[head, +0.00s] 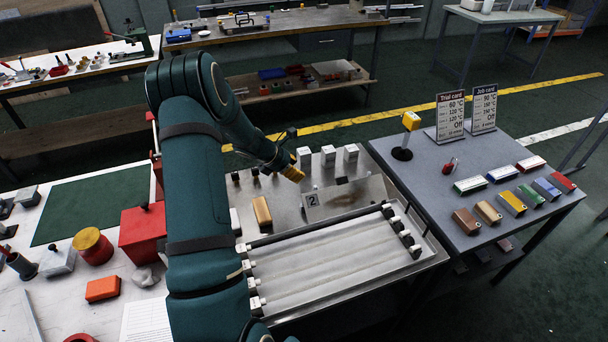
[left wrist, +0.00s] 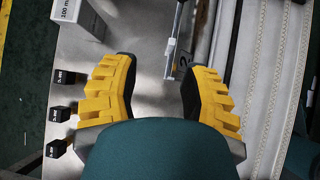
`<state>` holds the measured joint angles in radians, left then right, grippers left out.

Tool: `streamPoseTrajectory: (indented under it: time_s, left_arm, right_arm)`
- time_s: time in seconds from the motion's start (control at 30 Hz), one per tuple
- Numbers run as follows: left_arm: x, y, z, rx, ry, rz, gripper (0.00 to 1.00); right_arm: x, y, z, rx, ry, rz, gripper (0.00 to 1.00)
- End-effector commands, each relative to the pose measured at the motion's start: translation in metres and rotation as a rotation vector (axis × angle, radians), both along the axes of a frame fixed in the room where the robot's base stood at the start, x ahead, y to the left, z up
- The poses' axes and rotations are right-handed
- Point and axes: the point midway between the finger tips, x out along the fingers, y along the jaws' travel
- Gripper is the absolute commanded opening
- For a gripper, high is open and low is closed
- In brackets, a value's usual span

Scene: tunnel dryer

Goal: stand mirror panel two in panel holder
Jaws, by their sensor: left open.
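My left gripper (head: 290,170) hangs above and left of the panel. In the wrist view the left gripper (left wrist: 160,88) is open, with nothing between its yellow fingers. I cannot clearly make out the panel holder. My right gripper is not in view.
Several white blocks (head: 328,156) stand behind the panel, with small black blocks (head: 236,178) to their left. A tan block (head: 262,211) lies left of the panel. The grey table (head: 475,190) at right carries cards and coloured blocks. A red box (head: 142,232) stands at left.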

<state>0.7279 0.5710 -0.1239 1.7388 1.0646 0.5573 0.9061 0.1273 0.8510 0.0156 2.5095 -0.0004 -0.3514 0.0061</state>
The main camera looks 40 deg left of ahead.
Motion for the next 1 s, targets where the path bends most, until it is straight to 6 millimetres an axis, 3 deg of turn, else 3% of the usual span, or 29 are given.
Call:
streamPoseTrajectory:
  time_s: [0.1, 0.3, 1.0]
  left_arm:
    - [-0.013, 0.005, 0.016, 0.001, -0.001, 0.003, 0.45]
    - [-0.023, 0.009, 0.029, 0.001, 0.0, 0.002, 0.45]
    - [-0.025, 0.01, 0.031, 0.0, 0.0, 0.001, 0.45]
  right_arm:
    - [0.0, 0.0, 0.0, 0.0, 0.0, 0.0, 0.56]
    - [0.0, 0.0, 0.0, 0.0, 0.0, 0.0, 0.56]
    - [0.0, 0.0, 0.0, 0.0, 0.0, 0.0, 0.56]
